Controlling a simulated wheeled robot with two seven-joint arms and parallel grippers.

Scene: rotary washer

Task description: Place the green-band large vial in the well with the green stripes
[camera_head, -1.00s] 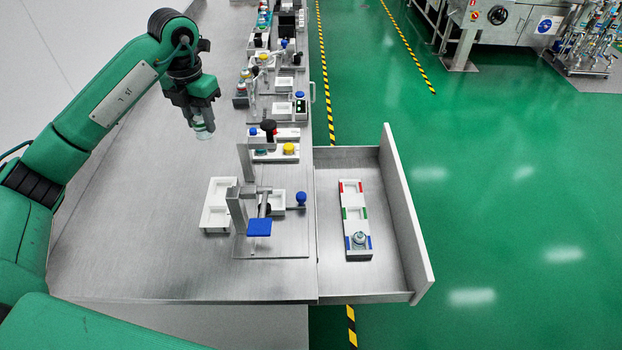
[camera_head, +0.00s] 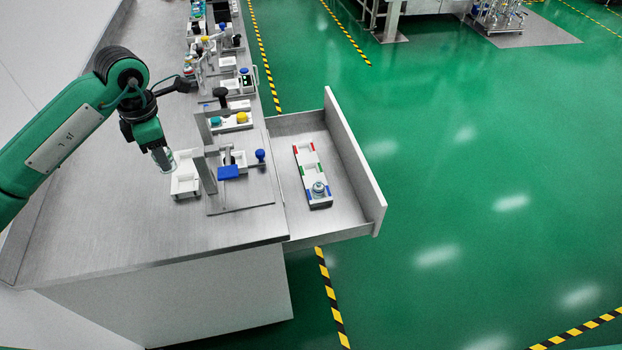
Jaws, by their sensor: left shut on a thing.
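My left gripper (camera_head: 160,152) is shut on a clear vial (camera_head: 163,160) and holds it up near the white tray on the bench. The fingers hide part of it, and its band colour is too small to make out. In the open drawer lies a white rack (camera_head: 303,158) with red, green and blue striped wells in a row. The well with the green stripes (camera_head: 309,171) is in the middle and looks empty. Another vial (camera_head: 319,188) stands in the blue-striped well at the near end. My right gripper is not in view.
The drawer (camera_head: 355,160) sticks out from the bench's right side, with a tall front panel. A metal stand with a blue plate (camera_head: 228,173) and a white tray (camera_head: 186,180) lie between the gripper and the drawer. Several devices line the bench further back. The near bench top is clear.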

